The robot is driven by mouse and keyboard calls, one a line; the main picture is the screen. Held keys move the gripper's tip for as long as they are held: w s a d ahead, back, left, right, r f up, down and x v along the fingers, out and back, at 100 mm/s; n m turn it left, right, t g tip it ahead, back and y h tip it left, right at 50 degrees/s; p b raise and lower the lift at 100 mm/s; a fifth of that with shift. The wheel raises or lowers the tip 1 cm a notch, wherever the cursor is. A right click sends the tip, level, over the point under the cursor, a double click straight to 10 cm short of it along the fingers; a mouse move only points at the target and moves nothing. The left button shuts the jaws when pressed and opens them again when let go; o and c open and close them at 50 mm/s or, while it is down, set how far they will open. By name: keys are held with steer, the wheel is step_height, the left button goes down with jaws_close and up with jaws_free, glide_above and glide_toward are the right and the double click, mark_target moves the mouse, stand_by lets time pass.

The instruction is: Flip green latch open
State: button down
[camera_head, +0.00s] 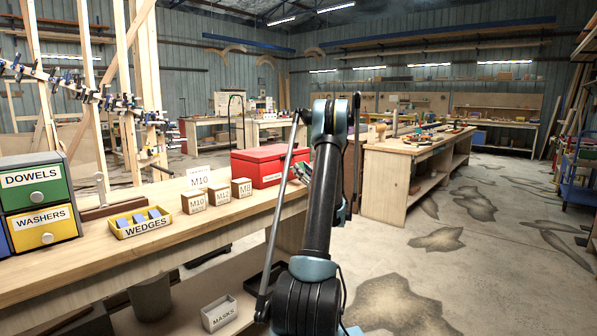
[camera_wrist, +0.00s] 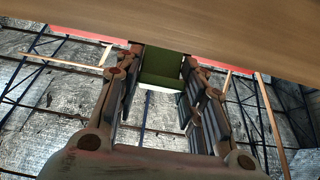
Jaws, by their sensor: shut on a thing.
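The green latch (camera_wrist: 162,66) shows in the wrist view at the top middle, between the two fingers of my gripper (camera_wrist: 163,58). The fingers flank it on both sides and are shut on it. A pale edge shows along the latch's lower side. Red parts of the toolbox show at both sides of the latch. In the head view the red toolbox (camera_head: 262,165) stands on the workbench with its lid down. My arm covers the area right of the toolbox, so the latch is not clearly seen there.
The wooden workbench (camera_head: 150,250) runs along the left; its underside or edge fills the top of the wrist view. Several small M-labelled boxes (camera_head: 218,194), a yellow wedges tray (camera_head: 140,222) and drawers (camera_head: 38,205) stand on it. Open floor (camera_head: 450,230) lies to the right.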

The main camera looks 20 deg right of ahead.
steer(key=shift+a+f, duration=0.1)
steer(key=shift+f, duration=0.2)
steer(key=c, duration=1.5)
jaws_free()
steer(key=o, duration=0.4)
steer(key=shift+w+f, duration=0.15)
steer(key=shift+o, duration=0.2)
steer(key=shift+s, duration=0.2)
steer(key=v, duration=1.1)
steer(key=shift+s+d+f, duration=0.2)
steer(key=shift+s+d, duration=0.05)
